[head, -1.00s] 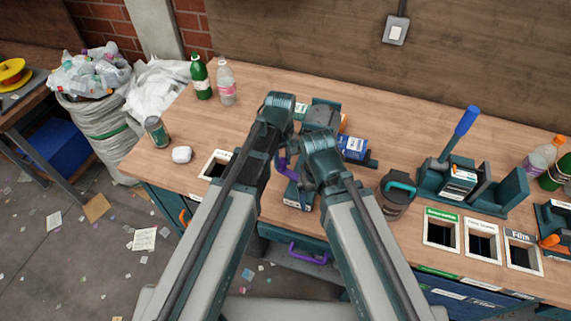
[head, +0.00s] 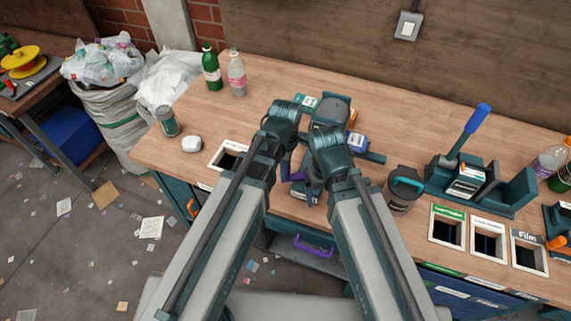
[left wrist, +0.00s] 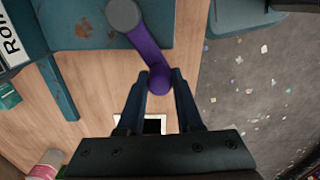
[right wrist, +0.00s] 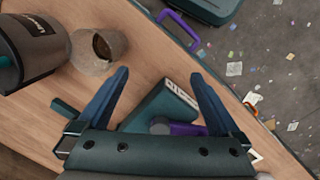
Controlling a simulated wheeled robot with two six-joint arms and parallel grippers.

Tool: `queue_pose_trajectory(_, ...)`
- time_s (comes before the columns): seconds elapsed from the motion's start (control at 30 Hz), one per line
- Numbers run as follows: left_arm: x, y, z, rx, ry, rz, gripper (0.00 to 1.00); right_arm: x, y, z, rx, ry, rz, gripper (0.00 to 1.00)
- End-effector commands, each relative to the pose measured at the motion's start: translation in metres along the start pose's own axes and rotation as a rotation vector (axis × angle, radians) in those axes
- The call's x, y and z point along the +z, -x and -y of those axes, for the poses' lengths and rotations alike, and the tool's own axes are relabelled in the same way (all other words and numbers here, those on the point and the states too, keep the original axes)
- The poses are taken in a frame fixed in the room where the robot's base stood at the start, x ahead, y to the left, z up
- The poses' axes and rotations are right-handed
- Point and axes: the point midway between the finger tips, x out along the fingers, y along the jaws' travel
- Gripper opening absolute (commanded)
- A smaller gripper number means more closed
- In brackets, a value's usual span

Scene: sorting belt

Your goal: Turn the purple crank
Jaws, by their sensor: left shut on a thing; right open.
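The purple crank (left wrist: 149,52) sticks out from a teal, rust-spotted machine (left wrist: 80,25) in the left wrist view. Its round grey hub (left wrist: 123,14) is at the top, and its knob (left wrist: 160,82) lies between the fingers of my left gripper (left wrist: 160,77), which is shut on it. In the head view the crank (head: 291,175) is partly hidden by my wrists. My right gripper (right wrist: 158,78) is open and empty. In its view a labelled teal part of the machine (right wrist: 160,102) and a bit of the purple crank show beyond the fingers.
A dark lidded jug (head: 402,190) stands right of my right arm. A lever press with a blue handle (head: 477,118) and several labelled slots (head: 488,240) are further right. Bottles (head: 237,75), a can (head: 167,121) and a white lump (head: 191,144) stand left.

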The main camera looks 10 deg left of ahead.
Motion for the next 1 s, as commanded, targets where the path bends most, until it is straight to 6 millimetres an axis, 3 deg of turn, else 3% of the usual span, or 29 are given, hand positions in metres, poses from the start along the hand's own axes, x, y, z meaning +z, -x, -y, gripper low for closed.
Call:
queue_pose_trajectory(0.33, 0.0059, -0.0003, 0.0118, -0.007, 0.118, 0.001, 0.00, 0.0000, -0.0004, 0.0000, 0.000, 0.000, 0.000, 1.00)
queue_pose_trajectory(0.87, 0.0061, -0.0002, 0.0114, -0.005, 0.134, -0.001, 0.00, 0.0000, -0.0003, 0.0000, 0.000, 0.000, 0.000, 1.00)
queue_pose_trajectory(0.9, 0.0061, -0.0002, 0.0113, -0.004, 0.134, -0.001, 0.41, 0.0000, -0.0003, 0.0000, 0.000, 0.000, 0.000, 1.00)
queue_pose_trajectory(1.0, 0.0060, -0.0001, 0.0109, -0.004, 0.134, -0.001, 0.59, 0.0000, -0.0002, 0.0000, 0.000, 0.000, 0.000, 1.00)
